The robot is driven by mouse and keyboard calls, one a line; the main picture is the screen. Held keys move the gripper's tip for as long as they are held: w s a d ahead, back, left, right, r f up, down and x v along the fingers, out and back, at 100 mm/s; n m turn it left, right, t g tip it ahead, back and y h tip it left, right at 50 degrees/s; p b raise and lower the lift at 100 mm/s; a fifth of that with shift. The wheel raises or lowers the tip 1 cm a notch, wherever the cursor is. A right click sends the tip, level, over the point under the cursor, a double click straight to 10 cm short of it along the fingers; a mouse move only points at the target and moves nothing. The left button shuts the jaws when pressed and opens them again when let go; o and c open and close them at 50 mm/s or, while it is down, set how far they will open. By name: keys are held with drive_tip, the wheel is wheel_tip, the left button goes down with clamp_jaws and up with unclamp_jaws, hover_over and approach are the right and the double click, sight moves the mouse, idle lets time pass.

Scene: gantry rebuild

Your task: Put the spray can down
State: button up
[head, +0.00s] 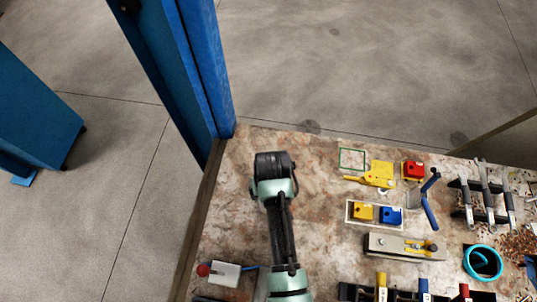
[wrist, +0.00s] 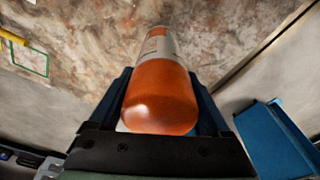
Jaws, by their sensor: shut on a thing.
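The spray can (wrist: 162,95) is orange with a pale label band and sits between the fingers of my gripper (wrist: 163,82) in the wrist view. The gripper is shut on it. The can's rounded orange end is nearest the camera, and its far end points toward the stained worktable (wrist: 85,30). I cannot tell whether the far end touches the table. In the head view my wrist covers the can and fingers, above the left part of the worktable (head: 232,215).
Right of my arm lie a green-outlined square (head: 352,159), a yellow clamp (head: 377,175), a tray with yellow and blue blocks (head: 375,213), and wrenches (head: 484,190). A switch box (head: 225,273) is front left. A blue post (head: 205,70) rises beyond the left edge. Table around my wrist looks bare.

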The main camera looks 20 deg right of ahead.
drive_tip(key=shift+f+b, duration=0.95)
drive_tip(key=shift+f, duration=0.35)
drive_tip(key=shift+f, duration=0.1)
drive_tip(key=o, duration=1.5)
drive_tip(key=shift+o, duration=0.2)
